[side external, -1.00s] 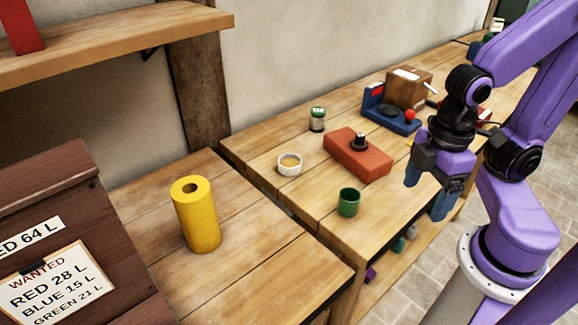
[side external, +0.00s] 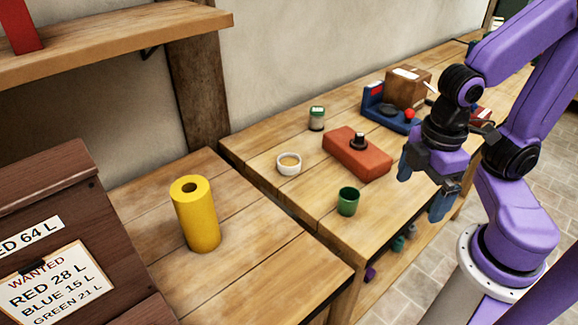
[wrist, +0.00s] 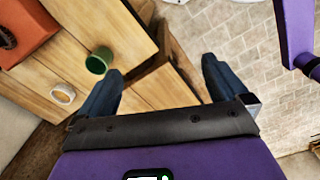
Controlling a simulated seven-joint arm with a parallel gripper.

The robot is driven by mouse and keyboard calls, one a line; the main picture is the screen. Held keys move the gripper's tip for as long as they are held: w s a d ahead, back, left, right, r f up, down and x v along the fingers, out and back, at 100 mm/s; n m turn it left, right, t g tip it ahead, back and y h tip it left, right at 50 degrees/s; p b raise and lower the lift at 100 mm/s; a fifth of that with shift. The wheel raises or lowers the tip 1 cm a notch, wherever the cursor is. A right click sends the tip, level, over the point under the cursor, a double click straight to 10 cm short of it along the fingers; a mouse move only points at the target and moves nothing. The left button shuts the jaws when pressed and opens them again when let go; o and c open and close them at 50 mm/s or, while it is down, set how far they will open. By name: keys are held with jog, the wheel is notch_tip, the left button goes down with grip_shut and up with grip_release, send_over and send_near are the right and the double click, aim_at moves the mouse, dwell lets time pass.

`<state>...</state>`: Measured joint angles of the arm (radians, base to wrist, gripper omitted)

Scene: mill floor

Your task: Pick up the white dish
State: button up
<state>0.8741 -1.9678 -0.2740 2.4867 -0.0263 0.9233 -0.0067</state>
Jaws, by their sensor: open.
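The white dish (side external: 289,163) is small and round with a tan inside. It stands upright on the wooden bench, left of the red brick. It also shows in the wrist view (wrist: 63,94), at the left. My gripper (side external: 421,193) is open and empty, in the air over the bench's front edge, well to the right of the dish. In the wrist view my gripper (wrist: 160,85) has its two blue-grey fingers spread wide, with the bench edge and floor beyond them.
A green cup (side external: 348,201) stands between dish and gripper. A red brick (side external: 357,155) with a dark knob, a lidded jar (side external: 316,118), a blue device (side external: 390,108) and a cardboard box (side external: 407,87) stand behind. A yellow roll (side external: 196,214) stands on the nearer table.

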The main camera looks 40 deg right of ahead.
jog(key=w+a+f+n+t+h, duration=0.2)
jog(key=w+f+n+h, duration=0.15)
jog(key=w, duration=0.55)
jog(key=w+a+f+n+t+h, duration=0.15)
jog(key=w+h, duration=0.25)
jog(key=w, duration=0.4)
jog(key=n+t+h, duration=0.3)
jog(key=n+t, duration=0.1)
jog(key=n, duration=0.3)
send_near(291, 158)
jog(key=shift+h, duration=0.25)
jog(key=x, duration=0.6)
jog(key=shift+d+f, duration=0.1)
jog(key=shift+f, duration=0.15)
jog(key=c, duration=1.1)
